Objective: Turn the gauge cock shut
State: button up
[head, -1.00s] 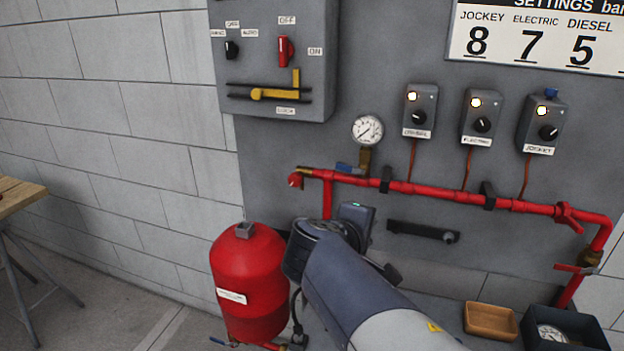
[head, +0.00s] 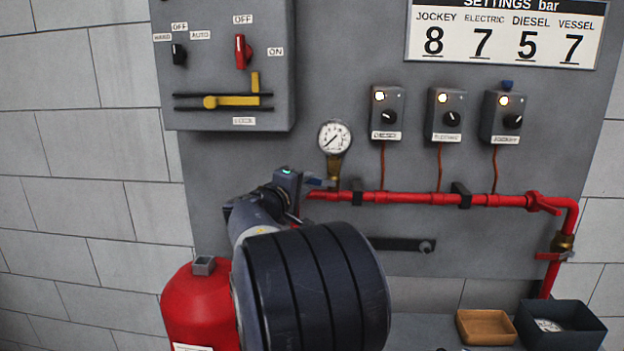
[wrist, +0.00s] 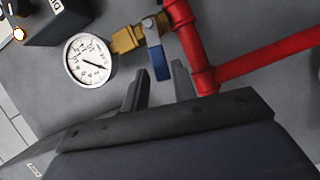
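The gauge cock is a brass fitting (head: 333,172) with a blue lever (head: 319,182), below a round white dial gauge (head: 334,137). In the wrist view the brass body (wrist: 125,40) joins the gauge (wrist: 89,60) to the red pipe. There its blue lever (wrist: 158,62) sticks out crosswise to the brass stem. My gripper (wrist: 158,86) is open, its dark fingers on either side of the lever's line, with the lever's free end near the gap between the tips. I cannot tell whether they touch. In the head view my gripper (head: 292,186) is just left of the cock.
A red pipe (head: 400,198) runs right along the grey panel, close to the fingers. A red vessel (head: 197,305) stands below left. Three switch boxes, one the middle box (head: 444,115), hang right of the gauge. A brown tray (head: 486,327) and dark bin (head: 560,326) are lower right.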

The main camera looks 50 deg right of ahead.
aim_at(311, 182)
jog(key=p+x, duration=0.1)
jog(key=x, duration=0.5)
jog(key=shift+c, duration=0.3)
grip_shut()
jog(key=shift+f, duration=0.1)
